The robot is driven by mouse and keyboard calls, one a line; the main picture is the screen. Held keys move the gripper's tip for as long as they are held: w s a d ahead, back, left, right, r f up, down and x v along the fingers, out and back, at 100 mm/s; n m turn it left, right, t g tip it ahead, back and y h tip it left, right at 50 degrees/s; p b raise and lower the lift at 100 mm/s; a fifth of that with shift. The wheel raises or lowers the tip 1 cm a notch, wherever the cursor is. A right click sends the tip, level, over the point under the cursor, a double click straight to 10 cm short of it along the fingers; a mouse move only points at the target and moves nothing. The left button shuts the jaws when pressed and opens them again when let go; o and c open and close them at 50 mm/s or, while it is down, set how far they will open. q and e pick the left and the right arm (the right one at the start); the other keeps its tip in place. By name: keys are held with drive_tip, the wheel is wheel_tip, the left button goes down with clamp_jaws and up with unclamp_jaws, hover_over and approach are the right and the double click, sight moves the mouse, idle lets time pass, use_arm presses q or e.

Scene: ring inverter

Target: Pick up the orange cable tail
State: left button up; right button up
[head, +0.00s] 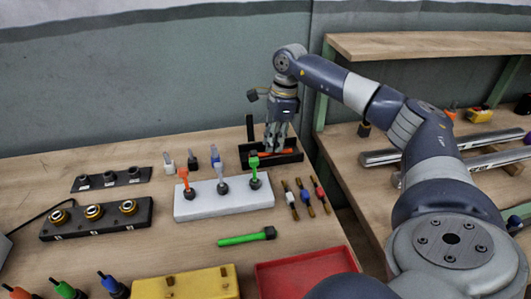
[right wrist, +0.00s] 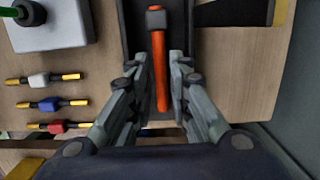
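An orange cable tail (right wrist: 161,75) with a dark grey block at one end lies in a black tray (head: 293,156). In the head view only a bit of its orange (head: 289,153) shows beside my gripper. My right gripper (head: 276,146) points down over the tray. In the right wrist view its two fingers (right wrist: 160,68) are open, one on each side of the orange tail, with a gap on both sides. I cannot tell its exact height above the tail. My left gripper is not in view.
A white block (head: 225,204) holding orange, grey and green upright pieces stands just in front of the tray. Several small coloured connectors (head: 305,196) lie to its right.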

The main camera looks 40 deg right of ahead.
drive_tip(key=shift+w+a+f, duration=0.1)
drive_tip(key=shift+a+f, duration=0.05)
drive_tip(key=shift+f, duration=1.15)
clamp_jaws()
